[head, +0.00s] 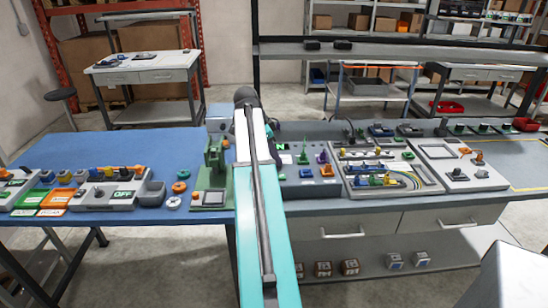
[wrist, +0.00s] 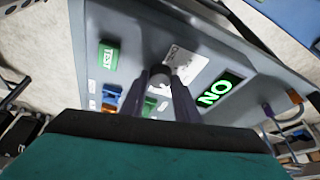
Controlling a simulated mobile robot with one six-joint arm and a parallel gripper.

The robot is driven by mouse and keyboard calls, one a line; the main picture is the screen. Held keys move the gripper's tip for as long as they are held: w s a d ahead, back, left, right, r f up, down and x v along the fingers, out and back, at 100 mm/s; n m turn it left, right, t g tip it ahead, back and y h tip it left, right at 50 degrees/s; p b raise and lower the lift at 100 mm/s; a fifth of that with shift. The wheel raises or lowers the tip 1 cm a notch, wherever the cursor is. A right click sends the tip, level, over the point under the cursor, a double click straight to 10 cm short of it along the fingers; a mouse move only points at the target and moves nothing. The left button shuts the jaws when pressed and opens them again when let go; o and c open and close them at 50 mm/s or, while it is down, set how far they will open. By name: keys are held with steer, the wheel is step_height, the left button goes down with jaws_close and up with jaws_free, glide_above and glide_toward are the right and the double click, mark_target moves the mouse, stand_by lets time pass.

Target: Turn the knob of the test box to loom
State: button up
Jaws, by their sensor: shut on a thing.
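The test box is a grey panel (wrist: 222,52) that fills much of the wrist view. It has a green TEST label or button (wrist: 109,55), a blue part (wrist: 112,93) and a lit display with green letters (wrist: 222,91) that reads ON, turned in this view. The round grey knob (wrist: 160,72) sits in the middle of the panel. My gripper (wrist: 160,82) is shut on the knob, one dark finger on each side. A white label (wrist: 186,62) lies beside the knob, its print too small to read. In the head view my arm hides the knob and gripper.
In the head view, a grey panel with coloured plugs and wires (head: 350,184) stands right of my arm. A green press-like fixture (head: 213,160) stands left of it.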

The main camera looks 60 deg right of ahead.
steer(key=shift+s+d+m+g+y, duration=0.1)
steer(key=shift+m+g+y, duration=0.1)
steer(key=shift+m, duration=0.45)
steer(key=shift+s+d+m+g+y, duration=0.1)
steer(key=shift+m+g, duration=0.1)
steer(key=shift+m, duration=0.45)
steer(key=shift+a+f, duration=0.1)
steer(key=o, duration=1)
steer(key=shift+o, duration=0.2)
steer(key=shift+w, duration=0.1)
steer(key=shift+b+v, duration=0.3)
steer(key=shift+v, duration=0.65)
steer(key=v, duration=1.2)
steer(key=shift+b, duration=0.45)
